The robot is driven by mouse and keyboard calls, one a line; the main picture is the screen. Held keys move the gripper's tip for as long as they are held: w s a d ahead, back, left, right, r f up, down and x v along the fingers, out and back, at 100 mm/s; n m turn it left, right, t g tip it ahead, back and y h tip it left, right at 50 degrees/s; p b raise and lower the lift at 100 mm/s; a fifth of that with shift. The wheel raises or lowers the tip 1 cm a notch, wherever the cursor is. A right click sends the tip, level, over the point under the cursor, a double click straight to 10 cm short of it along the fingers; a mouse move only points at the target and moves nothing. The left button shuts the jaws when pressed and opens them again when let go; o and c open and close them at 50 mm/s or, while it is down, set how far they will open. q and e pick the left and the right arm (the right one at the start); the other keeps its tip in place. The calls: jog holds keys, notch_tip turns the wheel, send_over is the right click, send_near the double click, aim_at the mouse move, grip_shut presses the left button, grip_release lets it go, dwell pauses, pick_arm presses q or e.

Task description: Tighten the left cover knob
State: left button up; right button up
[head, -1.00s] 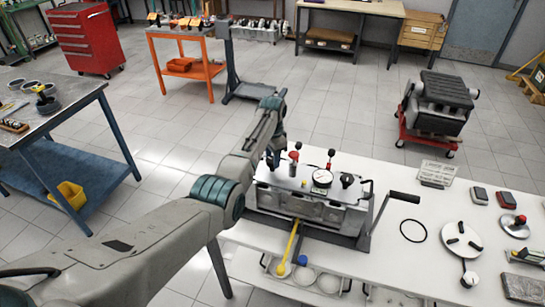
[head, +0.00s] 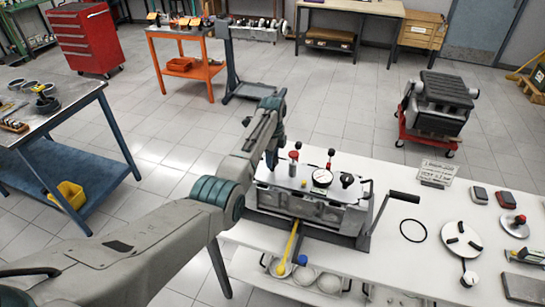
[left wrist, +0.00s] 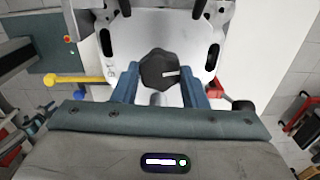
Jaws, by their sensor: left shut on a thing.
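The left cover knob (left wrist: 158,69) is black and lobed with a white mark. In the left wrist view it sits on the pale metal cover plate (left wrist: 130,35) between the blue fingers of my left gripper (left wrist: 161,80), which is shut on it. In the head view my left gripper (head: 271,158) reaches down at the left end of the cover plate (head: 290,181), and that knob is hidden by the gripper and arm. A second black knob (head: 347,180) stands at the plate's right end. My right gripper is not in view.
A crank handle (head: 403,197) sticks out right of the fixture. The white table (head: 390,260) holds loose parts at right.

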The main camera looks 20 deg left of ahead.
pick_arm(q)
jog(key=shift+m, duration=1.1)
jog(key=o, duration=1)
jog(key=shift+r, duration=0.1)
